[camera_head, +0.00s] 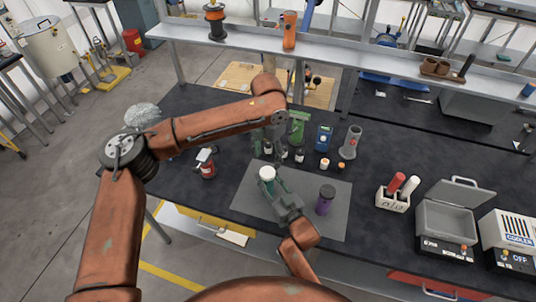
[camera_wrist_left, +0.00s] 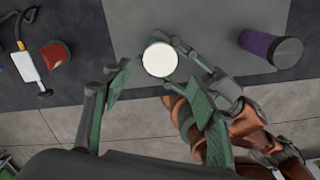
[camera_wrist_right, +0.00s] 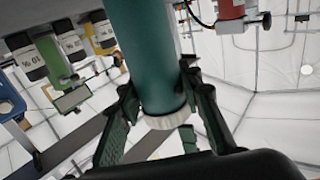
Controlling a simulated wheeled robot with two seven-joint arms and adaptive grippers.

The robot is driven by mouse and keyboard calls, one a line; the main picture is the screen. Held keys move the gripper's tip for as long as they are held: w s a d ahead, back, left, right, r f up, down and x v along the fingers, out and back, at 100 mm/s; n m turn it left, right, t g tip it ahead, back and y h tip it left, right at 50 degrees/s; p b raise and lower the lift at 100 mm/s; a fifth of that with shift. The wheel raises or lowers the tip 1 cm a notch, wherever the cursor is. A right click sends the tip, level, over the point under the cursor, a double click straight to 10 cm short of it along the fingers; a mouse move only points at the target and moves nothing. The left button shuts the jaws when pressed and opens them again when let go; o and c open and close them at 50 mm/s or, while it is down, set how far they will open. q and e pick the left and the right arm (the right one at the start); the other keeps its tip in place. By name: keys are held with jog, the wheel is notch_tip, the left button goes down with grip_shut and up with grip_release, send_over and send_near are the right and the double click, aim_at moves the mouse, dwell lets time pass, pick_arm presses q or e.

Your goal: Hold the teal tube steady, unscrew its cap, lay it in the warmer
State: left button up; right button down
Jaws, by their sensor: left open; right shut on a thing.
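The teal tube (camera_wrist_right: 150,55) stands roughly upright, with its white ribbed cap (camera_head: 267,173) on top. The right wrist view shows this upside down. My right gripper (camera_head: 274,188) is shut on the tube below the cap, over the grey mat. My left gripper (camera_wrist_left: 155,100) is open and empty above the cap, pointing down. In the left wrist view the cap (camera_wrist_left: 160,60) lies near the gap between its fingers, a little beyond it. An open grey box with a raised lid (camera_head: 447,219), apparently the warmer, stands at the right.
A purple tube with a dark cap (camera_head: 325,201) stands on the grey mat (camera_head: 245,200). A white holder (camera_head: 392,200) with red and white tubes and a closed cooler (camera_head: 512,232) are at the right. Several small bottles stand behind.

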aim_at(267, 172)
pick_arm(q)
notch_tip(267, 172, down, 8)
jog(key=shift+r, duration=0.15)
dwell(0.3)
